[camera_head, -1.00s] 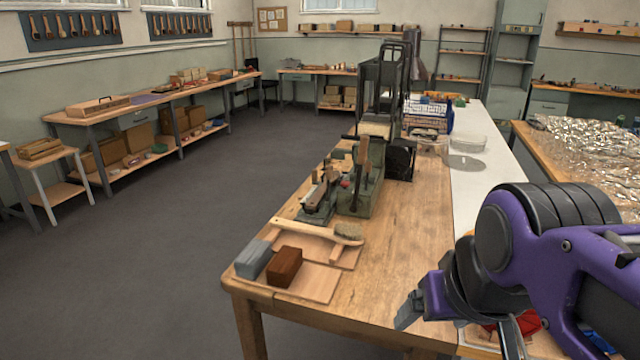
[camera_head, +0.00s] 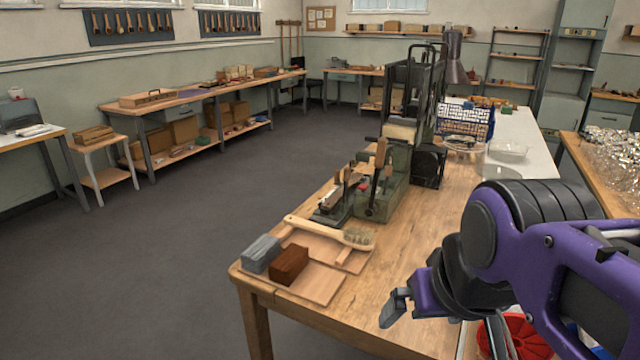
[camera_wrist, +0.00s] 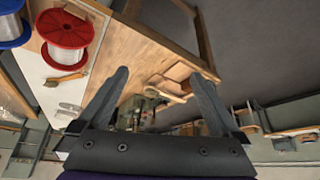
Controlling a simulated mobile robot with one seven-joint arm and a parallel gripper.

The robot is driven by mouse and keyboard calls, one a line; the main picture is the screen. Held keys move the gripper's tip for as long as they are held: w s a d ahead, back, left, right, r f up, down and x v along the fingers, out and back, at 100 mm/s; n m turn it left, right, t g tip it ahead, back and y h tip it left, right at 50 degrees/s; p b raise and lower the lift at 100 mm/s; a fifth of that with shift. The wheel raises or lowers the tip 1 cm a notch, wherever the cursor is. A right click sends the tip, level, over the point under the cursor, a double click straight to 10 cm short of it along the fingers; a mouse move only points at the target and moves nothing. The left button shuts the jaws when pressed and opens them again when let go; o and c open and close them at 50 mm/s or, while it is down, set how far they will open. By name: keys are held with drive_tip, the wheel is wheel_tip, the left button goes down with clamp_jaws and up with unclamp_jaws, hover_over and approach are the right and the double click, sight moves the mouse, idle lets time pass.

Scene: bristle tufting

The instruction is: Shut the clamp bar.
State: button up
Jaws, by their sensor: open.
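A green clamping fixture (camera_head: 383,198) with an upright wooden-handled lever (camera_head: 378,165) stands on the near wooden bench. Beside it on the left is a low dark fixture with a long bar (camera_head: 335,196); I cannot tell for sure which part is the clamp bar or how far it is shut. My gripper (camera_head: 445,325) is at the right front of the bench, well apart from both. It is open and empty. In the wrist view, its fingers (camera_wrist: 160,78) are spread, with the bench and small fixtures seen upside down beyond them.
A wooden brush (camera_head: 330,232), a grey block (camera_head: 261,253) and a brown block (camera_head: 289,264) lie at the bench's near left. A tall black frame (camera_head: 408,95) stands behind the fixtures. A red spool (camera_wrist: 66,30) and blue spool (camera_wrist: 10,25) show in the wrist view. Bench space right of the fixtures is clear.

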drive_tip(key=shift+c, duration=0.2)
drive_tip(key=shift+r, duration=0.1)
drive_tip(key=shift+c, duration=1.1)
wheel_tip(320, 180, up, 5)
drive_tip(key=p, duration=0.5)
drive_tip(key=c, duration=1)
drive_tip(key=shift+c, duration=1.1)
clamp_jaws()
drive_tip(key=shift+w+a, duration=0.1)
